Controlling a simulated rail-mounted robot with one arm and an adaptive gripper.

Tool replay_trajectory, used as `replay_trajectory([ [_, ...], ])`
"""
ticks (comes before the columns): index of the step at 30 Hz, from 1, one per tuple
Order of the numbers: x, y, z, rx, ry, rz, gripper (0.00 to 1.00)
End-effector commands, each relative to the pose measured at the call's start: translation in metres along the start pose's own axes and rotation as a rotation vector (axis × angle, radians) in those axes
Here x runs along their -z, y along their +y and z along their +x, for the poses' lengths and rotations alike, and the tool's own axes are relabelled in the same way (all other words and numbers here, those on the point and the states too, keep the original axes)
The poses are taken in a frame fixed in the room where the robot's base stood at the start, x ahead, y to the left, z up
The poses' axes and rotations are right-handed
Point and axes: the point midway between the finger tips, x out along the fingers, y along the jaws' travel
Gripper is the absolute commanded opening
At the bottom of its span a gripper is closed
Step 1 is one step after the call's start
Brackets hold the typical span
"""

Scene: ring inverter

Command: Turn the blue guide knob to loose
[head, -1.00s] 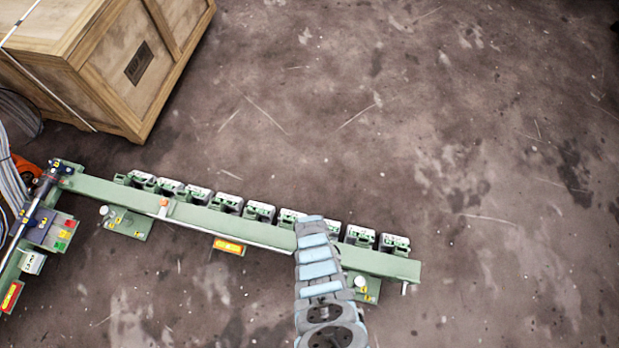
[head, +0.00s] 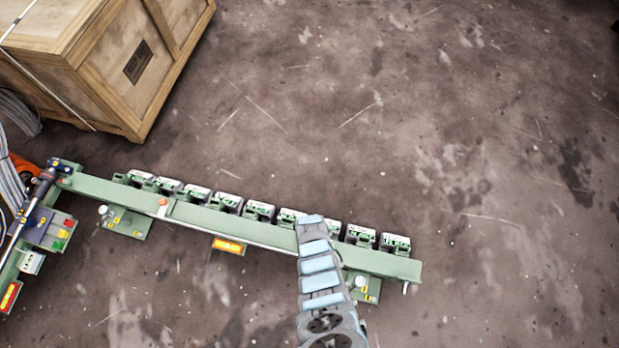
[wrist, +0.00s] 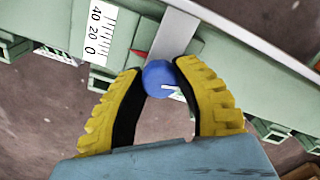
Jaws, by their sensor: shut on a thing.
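A red mark (wrist: 138,53) lies just to the upper left of the knob. In the head view my arm covers the gripper and the knob.
A white scale (wrist: 99,33) with numbers 0, 20 and 40 is left of the knob. The long green rail (head: 200,215) carries several grey-green units along its far edge. A wooden crate (head: 105,60) stands at the upper left. The floor beyond is clear.

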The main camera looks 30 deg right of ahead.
Motion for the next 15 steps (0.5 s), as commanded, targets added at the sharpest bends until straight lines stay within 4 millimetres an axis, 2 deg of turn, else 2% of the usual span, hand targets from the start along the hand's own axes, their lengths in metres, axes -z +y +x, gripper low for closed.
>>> replay_trajectory([
  [15, -0.0008, -0.0002, 0.0007, 0.0, -0.001, -0.037, 0.0],
])
